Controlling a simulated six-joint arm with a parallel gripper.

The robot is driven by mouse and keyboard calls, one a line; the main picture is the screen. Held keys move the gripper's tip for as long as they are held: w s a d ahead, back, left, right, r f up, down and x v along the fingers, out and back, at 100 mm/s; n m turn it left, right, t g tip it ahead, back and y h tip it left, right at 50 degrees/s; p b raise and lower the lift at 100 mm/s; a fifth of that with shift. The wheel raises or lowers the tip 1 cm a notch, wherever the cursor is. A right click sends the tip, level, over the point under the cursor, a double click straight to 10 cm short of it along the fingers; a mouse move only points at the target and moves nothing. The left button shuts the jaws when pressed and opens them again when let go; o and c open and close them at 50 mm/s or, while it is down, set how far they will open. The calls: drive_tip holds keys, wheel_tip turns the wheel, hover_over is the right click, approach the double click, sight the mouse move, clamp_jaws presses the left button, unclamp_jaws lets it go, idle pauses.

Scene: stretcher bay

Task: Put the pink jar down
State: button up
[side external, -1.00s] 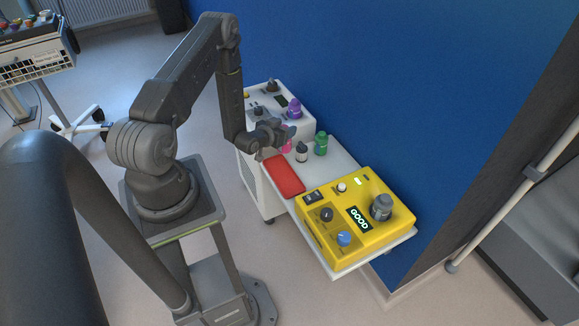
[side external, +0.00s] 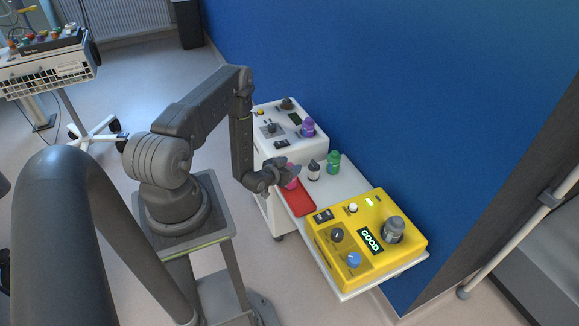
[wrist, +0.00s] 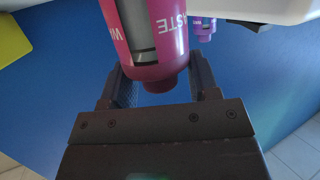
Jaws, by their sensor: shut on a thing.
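The pink jar (side external: 291,184) is between the fingers of my gripper (side external: 286,174), which is shut on it. In the side view the jar is partly hidden by the gripper and overlaps the far end of the red tray (side external: 300,203). I cannot tell whether it touches the tray. In the wrist view the pink jar (wrist: 168,68) has white lettering and a grey band, and my gripper (wrist: 162,85) has a finger on each side of it.
A white bottle with a dark cap (side external: 314,172) and a green jar (side external: 333,163) stand just right of the gripper. A purple jar (side external: 308,127) is on the white machine (side external: 270,143) behind. A yellow device (side external: 350,274) showing GOOD stands in front. The blue wall is close behind.

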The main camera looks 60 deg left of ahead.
drive_tip(key=shift+f, duration=0.1)
drive_tip(key=o, duration=1.2)
